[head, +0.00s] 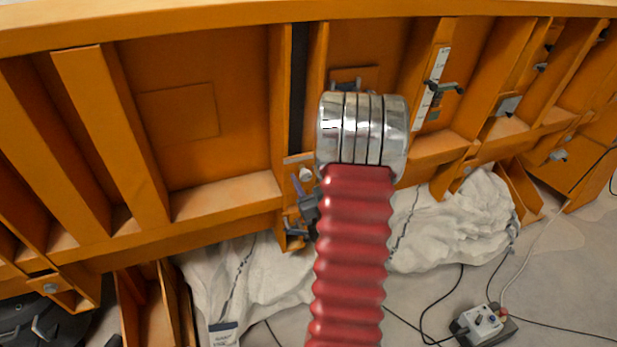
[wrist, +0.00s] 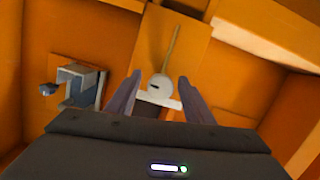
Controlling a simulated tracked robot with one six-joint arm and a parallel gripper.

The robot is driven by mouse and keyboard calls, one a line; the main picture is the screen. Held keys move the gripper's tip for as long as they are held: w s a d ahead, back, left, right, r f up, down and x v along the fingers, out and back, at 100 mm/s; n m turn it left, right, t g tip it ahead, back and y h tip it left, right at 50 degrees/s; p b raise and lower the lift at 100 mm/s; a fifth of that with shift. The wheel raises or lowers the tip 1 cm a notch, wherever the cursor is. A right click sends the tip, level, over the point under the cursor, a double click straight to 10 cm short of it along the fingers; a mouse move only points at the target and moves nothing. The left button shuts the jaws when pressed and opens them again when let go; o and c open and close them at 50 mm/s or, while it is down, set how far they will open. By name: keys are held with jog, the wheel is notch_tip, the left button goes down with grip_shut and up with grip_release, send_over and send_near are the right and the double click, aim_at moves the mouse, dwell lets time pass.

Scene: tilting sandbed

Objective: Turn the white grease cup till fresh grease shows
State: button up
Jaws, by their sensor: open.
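The white grease cup (wrist: 161,87) is a small round knob with a dark mark on its face, on an orange plate in the wrist view. A thin tan rod or line runs up from it. In the head view the cup (head: 306,174) is a small pale spot left of my arm's silver rings. My gripper (wrist: 160,76) is open, one dark finger on each side of the cup, with visible gaps; I cannot tell whether either touches. In the head view my gripper (head: 304,184) is partly hidden behind my red arm. No fresh grease can be made out.
A grey metal bracket with a knob (wrist: 80,86) sits left of the fingers. Orange ribs (head: 85,140) stand out around the frame. White crumpled sheeting (head: 455,215) lies below. A grey control box (head: 481,323) and cables lie on the floor at right.

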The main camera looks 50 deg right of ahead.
jog(key=c, duration=1)
jog(key=shift+s+d, duration=0.1)
jog(key=shift+d, duration=0.15)
jog(key=shift+c, duration=0.2)
jog(key=shift+a, duration=0.1)
jog(key=shift+m, duration=0.3)
jog(key=m, duration=0.3)
jog(key=shift+t+y, duration=0.3)
jog(key=shift+y, duration=0.1)
jog(key=m+t+y, duration=0.1)
jog(key=m, duration=0.4)
